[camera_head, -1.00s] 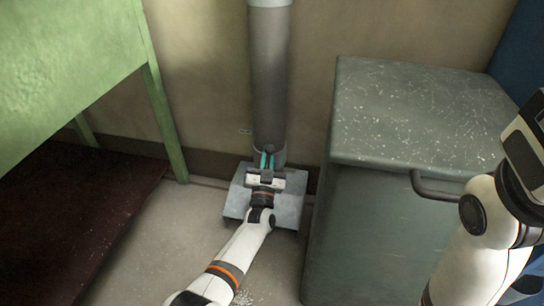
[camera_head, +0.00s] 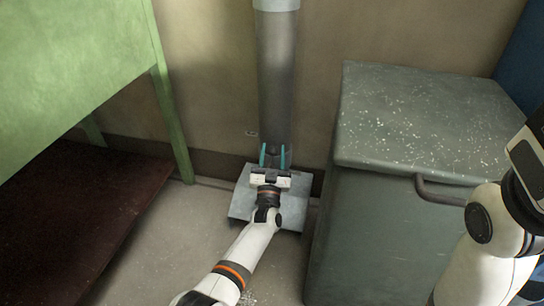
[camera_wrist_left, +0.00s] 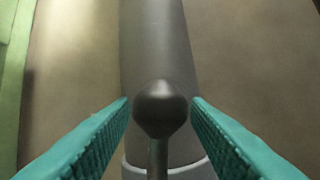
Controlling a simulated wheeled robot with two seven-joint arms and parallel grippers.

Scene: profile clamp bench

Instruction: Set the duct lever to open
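The duct (camera_head: 277,75) is a grey vertical pipe against the wall in the head view. It also fills the middle of the left wrist view (camera_wrist_left: 158,40). The duct lever (camera_wrist_left: 160,110) shows in the left wrist view as a dark round knob on a thin upright rod. My left gripper (camera_head: 273,156) is at the foot of the duct, over a grey base plate (camera_head: 241,200). Its teal fingers are spread, one on each side of the knob, with visible gaps to it. My right arm shows at the right edge, but its fingers are out of view.
A green table (camera_head: 70,60) stands at the left above a dark red-brown board (camera_head: 70,215). A grey speckled bin (camera_head: 420,125) with a handle (camera_head: 440,192) stands close to the right of my left arm. Bare floor (camera_head: 175,240) lies between.

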